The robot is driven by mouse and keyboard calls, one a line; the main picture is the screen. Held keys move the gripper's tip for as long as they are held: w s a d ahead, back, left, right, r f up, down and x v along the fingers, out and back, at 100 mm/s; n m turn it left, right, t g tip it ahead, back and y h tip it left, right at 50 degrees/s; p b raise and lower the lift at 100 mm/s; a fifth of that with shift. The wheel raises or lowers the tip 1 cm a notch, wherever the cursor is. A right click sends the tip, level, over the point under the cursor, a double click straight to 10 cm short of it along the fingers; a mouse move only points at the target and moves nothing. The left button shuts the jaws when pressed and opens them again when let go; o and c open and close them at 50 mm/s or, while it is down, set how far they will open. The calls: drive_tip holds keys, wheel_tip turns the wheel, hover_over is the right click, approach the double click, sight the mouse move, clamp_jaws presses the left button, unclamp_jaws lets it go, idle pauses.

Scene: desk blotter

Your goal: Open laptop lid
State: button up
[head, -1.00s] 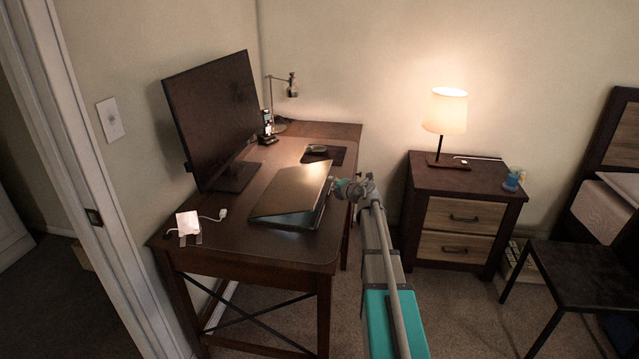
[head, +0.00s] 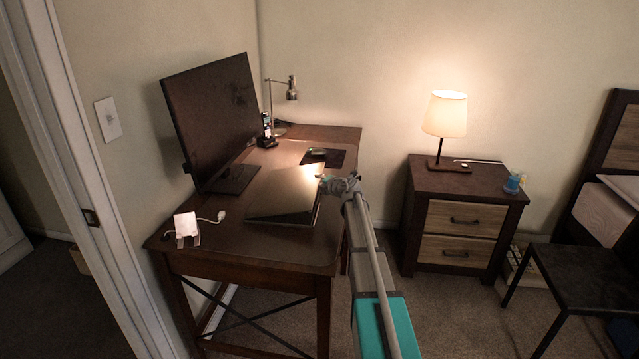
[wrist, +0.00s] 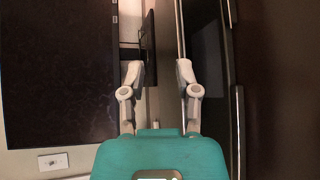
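The dark laptop (head: 283,197) lies on the desk, its lid at a low angle over the base. In the wrist view a thin lid edge (wrist: 182,30) stands apart from the base edge (wrist: 239,130), with a gap between them. My gripper (head: 324,181) is at the laptop's right edge. In the wrist view its fingers (wrist: 158,76) are spread with nothing held between them. One finger overlaps the lid edge in the picture; I cannot tell whether it touches. The laptop's screen and keys are hidden in the head view.
A monitor (head: 212,120) stands behind the laptop. A desk lamp (head: 291,92), a phone on a stand (head: 267,130) and a mouse (head: 317,152) are at the back. A white card holder (head: 186,227) is at the left. A nightstand (head: 464,215) stands to the right.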

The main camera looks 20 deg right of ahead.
drive_tip(key=shift+c, duration=0.3)
clamp_jaws()
drive_tip(key=shift+o, duration=0.3)
unclamp_jaws()
